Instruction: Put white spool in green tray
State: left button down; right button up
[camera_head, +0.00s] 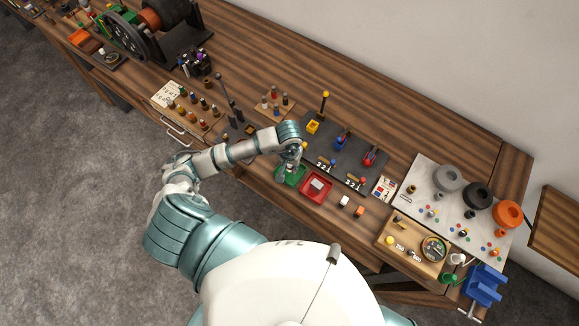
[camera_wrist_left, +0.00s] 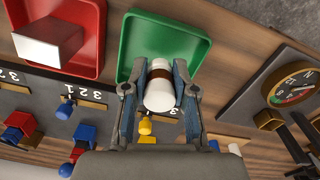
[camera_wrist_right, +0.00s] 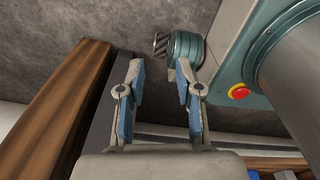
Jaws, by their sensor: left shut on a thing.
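The white spool (camera_wrist_left: 160,94), with a brown band around it, is between the fingers of my left gripper (camera_wrist_left: 160,78), which is shut on it. In the left wrist view its far end overlaps the green tray (camera_wrist_left: 190,28), and I cannot tell whether it touches the tray. In the head view the green tray (camera_head: 291,180) lies partly below my left gripper (camera_head: 298,157), and the spool is mostly hidden there. My right gripper (camera_wrist_right: 160,72) is open and empty, away from the trays.
A red tray (camera_head: 329,194) with a white block (camera_head: 318,185) stands right beside the green tray. Behind is a dark panel (camera_head: 345,150) with levers and knobs. Small white and orange blocks (camera_head: 359,211) lie to the right. A gauge (camera_wrist_left: 291,84) is near the left gripper.

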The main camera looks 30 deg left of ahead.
pick_arm(q)
jog(key=shift+d+f, duration=0.15)
jog(key=shift+f, duration=1.1)
jog(key=c, duration=0.9)
grip_release()
jog(key=shift+a, duration=0.2)
pick_arm(e)
jog(key=shift+w+d, duration=0.45)
jog(key=shift+d, duration=0.25)
